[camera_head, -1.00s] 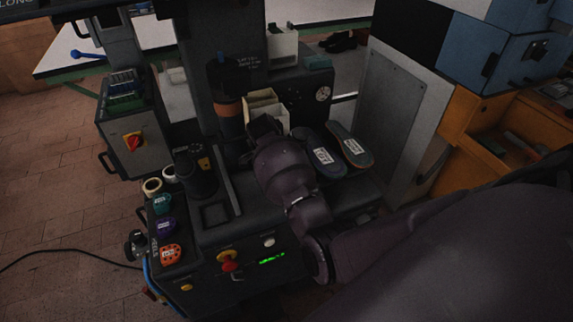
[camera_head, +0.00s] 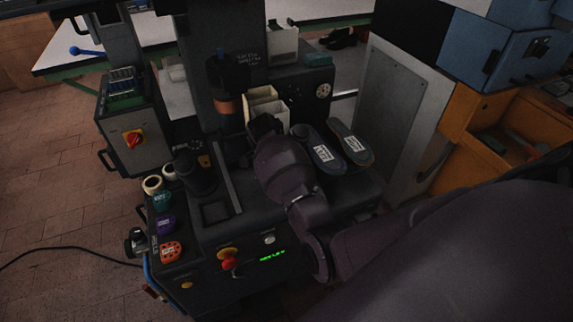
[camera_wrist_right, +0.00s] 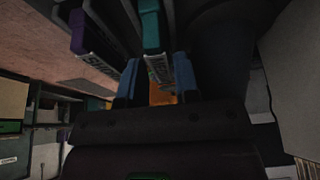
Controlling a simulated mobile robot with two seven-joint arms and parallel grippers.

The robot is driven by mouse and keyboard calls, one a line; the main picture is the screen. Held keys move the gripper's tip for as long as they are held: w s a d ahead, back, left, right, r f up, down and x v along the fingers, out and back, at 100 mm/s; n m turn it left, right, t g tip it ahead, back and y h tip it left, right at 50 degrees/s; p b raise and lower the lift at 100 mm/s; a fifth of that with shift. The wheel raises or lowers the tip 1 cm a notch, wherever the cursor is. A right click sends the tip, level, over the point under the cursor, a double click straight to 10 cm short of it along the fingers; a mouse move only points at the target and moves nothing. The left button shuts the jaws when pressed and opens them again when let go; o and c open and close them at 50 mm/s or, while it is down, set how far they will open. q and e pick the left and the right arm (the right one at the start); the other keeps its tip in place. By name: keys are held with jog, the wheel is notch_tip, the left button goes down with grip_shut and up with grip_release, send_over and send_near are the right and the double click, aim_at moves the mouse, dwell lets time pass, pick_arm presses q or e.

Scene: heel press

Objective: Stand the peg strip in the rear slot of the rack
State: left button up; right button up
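My right arm comes in from the right of the head view. Its gripper (camera_head: 262,128) is at the front of a cream divided rack (camera_head: 263,106), mostly hidden behind my own wrist. In the right wrist view two blue fingers (camera_wrist_right: 155,80) stand apart. A teal piece with a lettered edge (camera_wrist_right: 151,28) runs down into the gap, and something orange (camera_wrist_right: 161,94) shows deeper between the fingers. I cannot tell whether either is gripped, or which is the peg strip. A purple lettered piece (camera_wrist_right: 78,30) is to the left. My left gripper is not in view.
Two labelled insoles (camera_head: 324,155) (camera_head: 351,145) lie right of my wrist. Teal, purple and orange labelled pieces (camera_head: 164,225) line the console's left edge. A dark press column (camera_head: 203,70) stands left of the rack, and a white bin (camera_head: 283,45) behind it.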

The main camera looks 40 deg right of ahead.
jog(key=p+v, duration=0.1)
jog(key=v, duration=0.7)
jog(key=shift+d+p, duration=0.15)
jog(key=shift+p, duration=0.15)
jog(key=s+d+f+n+t, duration=0.1)
jog(key=s+n+t, duration=0.1)
jog(key=s+n, duration=0.1)
jog(key=s+d+f+n+t, duration=0.1)
jog(key=s+n+t, duration=0.1)
jog(key=n+t, duration=0.1)
jog(key=s+d+f+n+t, duration=0.1)
jog(key=s+n+t, duration=0.1)
jog(key=s+n, duration=0.1)
jog(key=shift+s+f+n+t+h, duration=0.25)
jog(key=shift+s+n+t+h, duration=0.05)
jog(key=shift+s+t+h, duration=0.1)
jog(key=s+a+f+n+t+y, duration=0.2)
jog(key=s+a+n, duration=0.3)
jog(key=s, duration=0.6)
jog(key=s+a+f+n+t+y, duration=0.2)
jog(key=s+a+f+n, duration=0.3)
jog(key=s, duration=0.6)
jog(key=shift+a+n+y, duration=0.5)
jog(key=shift+n+y, duration=0.1)
jog(key=shift+n, duration=0.4)
